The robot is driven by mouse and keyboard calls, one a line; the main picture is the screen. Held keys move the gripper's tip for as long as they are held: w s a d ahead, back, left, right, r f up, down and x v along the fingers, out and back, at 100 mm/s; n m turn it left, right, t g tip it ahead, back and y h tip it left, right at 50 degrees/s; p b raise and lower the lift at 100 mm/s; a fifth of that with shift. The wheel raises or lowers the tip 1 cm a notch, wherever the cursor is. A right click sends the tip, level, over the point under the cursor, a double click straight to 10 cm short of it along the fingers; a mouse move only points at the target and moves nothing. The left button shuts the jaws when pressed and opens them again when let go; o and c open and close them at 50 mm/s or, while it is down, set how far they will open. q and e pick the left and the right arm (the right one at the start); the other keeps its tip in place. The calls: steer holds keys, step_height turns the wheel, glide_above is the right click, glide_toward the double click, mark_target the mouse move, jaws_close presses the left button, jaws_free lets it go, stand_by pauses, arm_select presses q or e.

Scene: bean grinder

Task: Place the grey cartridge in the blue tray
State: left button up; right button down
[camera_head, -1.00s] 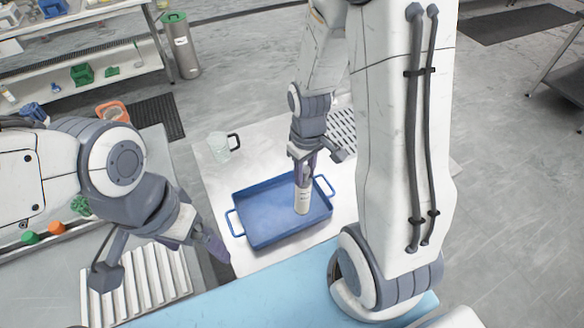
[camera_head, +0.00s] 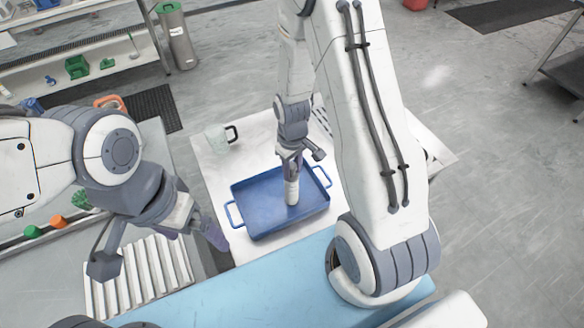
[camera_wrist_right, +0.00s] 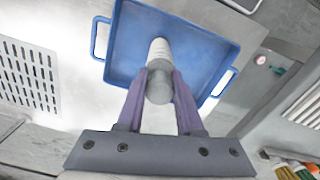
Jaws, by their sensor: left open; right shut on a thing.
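The blue tray (camera_head: 262,222) with two side handles lies on the white table in the head view; it also shows in the right wrist view (camera_wrist_right: 205,50). The grey cartridge (camera_head: 291,192) is a pale cylinder standing about upright over the tray's inside. My right gripper (camera_head: 290,172) is shut on the cartridge's upper part, and in the right wrist view its purple fingers flank the cartridge (camera_wrist_right: 159,85). I cannot tell whether the cartridge's lower end touches the tray floor. My left gripper (camera_head: 160,250) is open and empty, to the left of the tray, above the ribbed rack.
A clear mug (camera_head: 217,139) with a black handle stands behind the tray. A ribbed white rack (camera_head: 140,278) lies at lower left. A perforated plate (camera_wrist_right: 28,78) lies beside the tray. A light-blue surface (camera_head: 240,295) runs along the front.

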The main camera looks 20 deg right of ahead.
steer(key=shift+f, duration=0.25)
steer(key=c, duration=0.6)
jaws_free()
steer(key=shift+r, duration=0.1)
steer(key=shift+o, duration=0.2)
step_height(320, 180, up, 12)
steer(key=shift+f+b, duration=0.2)
steer(key=shift+b, duration=0.3)
steer(key=s+a+r+n, duration=0.1)
steer(key=s+a+r, duration=0.2)
steer(key=s+a, duration=0.2)
steer(key=s+a+r+n, duration=0.1)
steer(key=s+a+r, duration=0.1)
steer(key=s+a, duration=0.3)
steer(key=s+a+r+n+y, duration=0.1)
steer(key=s+a+r, duration=0.2)
steer(key=s+a, duration=0.2)
steer(key=s, duration=0.3)
steer(key=shift+s+a+r+n, duration=0.15)
steer(key=shift+a+r+n, duration=0.1)
steer(key=shift+r+n, duration=0.15)
